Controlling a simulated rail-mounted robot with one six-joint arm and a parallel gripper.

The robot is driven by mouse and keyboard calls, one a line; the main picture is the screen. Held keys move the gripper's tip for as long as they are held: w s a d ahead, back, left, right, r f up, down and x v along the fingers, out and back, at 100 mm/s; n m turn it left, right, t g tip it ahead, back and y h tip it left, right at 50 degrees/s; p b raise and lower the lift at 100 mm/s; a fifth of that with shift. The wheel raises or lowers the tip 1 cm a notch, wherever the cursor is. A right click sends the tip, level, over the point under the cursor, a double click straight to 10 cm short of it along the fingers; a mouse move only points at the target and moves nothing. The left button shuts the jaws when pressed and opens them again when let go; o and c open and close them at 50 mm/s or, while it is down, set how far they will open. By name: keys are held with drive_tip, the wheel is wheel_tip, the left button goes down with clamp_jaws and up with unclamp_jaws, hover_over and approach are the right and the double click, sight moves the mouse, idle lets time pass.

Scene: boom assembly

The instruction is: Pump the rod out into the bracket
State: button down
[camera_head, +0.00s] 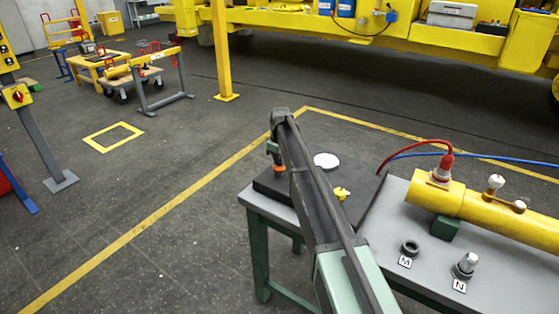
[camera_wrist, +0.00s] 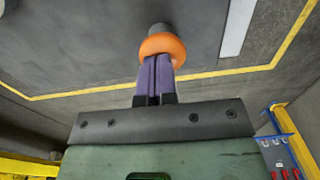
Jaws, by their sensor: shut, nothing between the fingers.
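In the head view a yellow cylinder (camera_head: 485,208) lies on the bench at the right, with a red hose and a blue hose at its near-left end. Its right end runs out of the picture, and I cannot make out a rod or the bracket. My gripper (camera_wrist: 157,68) is shut in the wrist view, its two purple fingers side by side and empty. An orange collar (camera_wrist: 162,46) with a grey stub (camera_wrist: 159,30) stands right at the fingertips; I cannot tell whether they touch. The orange part also shows in the head view (camera_head: 279,169), beside my arm.
The bench (camera_head: 385,235) holds a dark mat with a white disc (camera_head: 326,160) and a small yellow part (camera_head: 341,193). A dark ring (camera_head: 410,248) by label M and a metal pin (camera_head: 466,266) by label N lie before the cylinder.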

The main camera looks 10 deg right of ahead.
drive_tip(key=shift+s, duration=0.15)
wheel_tip(320, 180, up, 14)
drive_tip(key=p, duration=1.4)
drive_tip(key=shift+w+d, duration=0.15)
drive_tip(key=shift+w, duration=0.1)
drive_tip(key=s+m, duration=0.9)
drive_tip(key=s, duration=3.1)
drive_tip(key=shift+s, duration=0.2)
